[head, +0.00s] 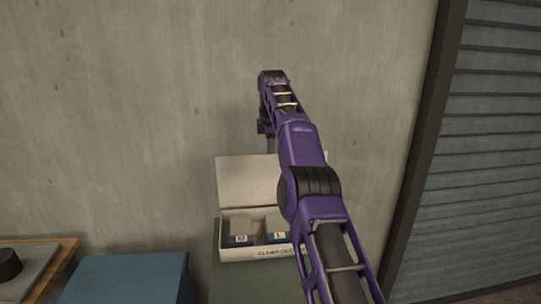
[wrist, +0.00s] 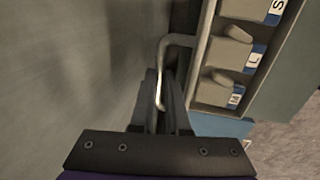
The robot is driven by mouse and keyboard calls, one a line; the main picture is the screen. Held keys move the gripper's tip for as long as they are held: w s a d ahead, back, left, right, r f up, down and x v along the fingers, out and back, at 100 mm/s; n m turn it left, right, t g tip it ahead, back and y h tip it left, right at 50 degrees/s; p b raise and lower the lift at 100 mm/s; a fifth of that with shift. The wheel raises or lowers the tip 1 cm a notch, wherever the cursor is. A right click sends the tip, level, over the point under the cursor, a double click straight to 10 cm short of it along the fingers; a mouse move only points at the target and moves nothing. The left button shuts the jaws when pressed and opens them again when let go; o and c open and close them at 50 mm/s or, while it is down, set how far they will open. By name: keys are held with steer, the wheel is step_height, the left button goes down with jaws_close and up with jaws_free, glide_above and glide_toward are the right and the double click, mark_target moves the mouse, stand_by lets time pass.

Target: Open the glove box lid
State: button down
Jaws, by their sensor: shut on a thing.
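The glove box (head: 242,254) is a pale box with partly hidden lettering on its front. Its lid (head: 245,178) stands raised, roughly upright, at the back near the wall. Glove packs marked M (head: 240,239) and L (head: 279,236) show inside. In the head view my gripper (head: 268,144) is at the lid's top edge, mostly hidden by my arm. In the wrist view my gripper (wrist: 166,98) is shut on a bent pale handle (wrist: 178,40). Packs marked S, L and M show in the box (wrist: 205,62) to the right.
The box stands on a grey-green surface (head: 230,284). A blue block (head: 125,280) is to its left, then a wood-edged tray with a black round thing (head: 9,264). The concrete wall (head: 130,120) is close behind. A slatted shutter (head: 490,150) is at right.

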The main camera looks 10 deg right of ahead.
steer(key=shift+r, duration=0.1)
stand_by(0.3)
steer(key=c, duration=0.9)
jaws_free()
steer(key=shift+s+r, duration=0.15)
